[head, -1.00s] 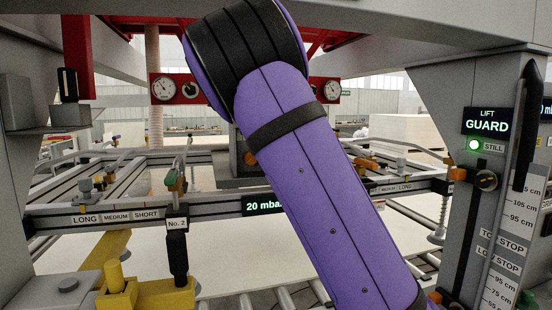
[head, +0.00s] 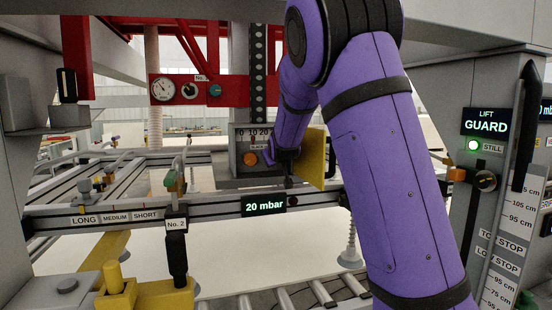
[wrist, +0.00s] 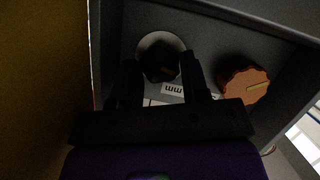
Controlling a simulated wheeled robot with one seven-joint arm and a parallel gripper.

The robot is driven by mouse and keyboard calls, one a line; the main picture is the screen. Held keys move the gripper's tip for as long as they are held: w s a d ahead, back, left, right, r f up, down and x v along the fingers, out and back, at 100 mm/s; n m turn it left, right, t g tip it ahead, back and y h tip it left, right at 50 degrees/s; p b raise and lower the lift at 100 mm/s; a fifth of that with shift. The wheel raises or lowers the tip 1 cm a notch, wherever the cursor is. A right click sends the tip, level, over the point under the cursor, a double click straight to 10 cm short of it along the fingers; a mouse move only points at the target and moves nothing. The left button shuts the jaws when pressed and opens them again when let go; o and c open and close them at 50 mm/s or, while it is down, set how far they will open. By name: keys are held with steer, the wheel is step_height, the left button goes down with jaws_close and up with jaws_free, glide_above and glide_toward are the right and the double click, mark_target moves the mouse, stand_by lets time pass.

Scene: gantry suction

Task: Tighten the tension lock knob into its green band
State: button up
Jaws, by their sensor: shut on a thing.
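In the wrist view a black knob (wrist: 160,59) sits in front of a pale round plate (wrist: 149,41) on a grey panel. My gripper (wrist: 160,74) has one finger on each side of this knob and is shut on it. In the head view my gripper (head: 286,163) is at the grey box (head: 243,136), and the knob is hidden there. An orange knob (wrist: 243,82) with a yellow mark is to the right of the black one; it also shows in the head view (head: 250,158). I see no green band, and no label confirms which is the tension lock knob.
A yellow panel (head: 316,160) stands close to my gripper's right in the head view. A 20 mbar display (head: 265,207) is on the rail below. A red beam with gauges (head: 163,89) is above, and the lift guard post (head: 455,200) is at right.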

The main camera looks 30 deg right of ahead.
steer(key=shift+m, duration=0.3)
stand_by(0.5)
steer(key=o, duration=0.9)
steer(key=shift+a+n, duration=0.15)
steer(key=shift+n, duration=0.35)
